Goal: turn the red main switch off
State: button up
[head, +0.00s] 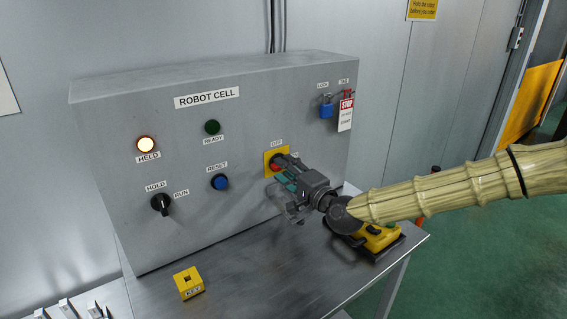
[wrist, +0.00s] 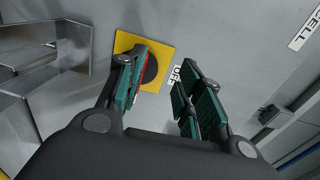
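The red main switch (head: 275,165) sits on a yellow plate (head: 283,150) at the right of the grey ROBOT CELL panel, with an OFF label above it. My gripper (head: 287,174) is right in front of it and hides much of it. In the wrist view, the yellow plate (wrist: 123,43) and the dark round switch body (wrist: 151,66) with a red edge show behind the left finger. My gripper (wrist: 165,72) is open there, its fingers apart with nothing between them. The right finger is beside the OFF label. I cannot tell whether the left finger touches the switch or its exact setting.
The HELD lamp (head: 146,145) is lit; the green READY lamp (head: 212,127) looks dark. A hold/run knob (head: 160,204), blue reset button (head: 220,182), blue padlock (head: 326,107) and tag (head: 346,113) are on the panel.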

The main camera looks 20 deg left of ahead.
jog(key=w+f, duration=0.1)
jog(key=w, duration=0.1)
jog(key=w+a+f, duration=0.1)
jog(key=w, duration=0.1)
jog(key=w+f, duration=0.1)
jog(key=w, duration=0.1)
jog(key=shift+a+f+p, duration=0.15)
jog(key=shift+a+p, duration=0.15)
jog(key=shift+a, duration=0.1)
jog(key=shift+w, duration=0.15)
jog(key=shift+s+a+r, duration=0.2)
jog(key=shift+s+r, duration=0.6)
jog(key=shift+s, duration=0.3)
jog(key=shift+c, duration=1.2)
jog(key=shift+w+d+f, duration=0.2)
jog(key=shift+w+f, duration=0.35)
jog(key=shift+w, duration=0.15)
grip_shut()
jog(key=shift+s+a, duration=0.1)
jog(key=shift+s, duration=0.1)
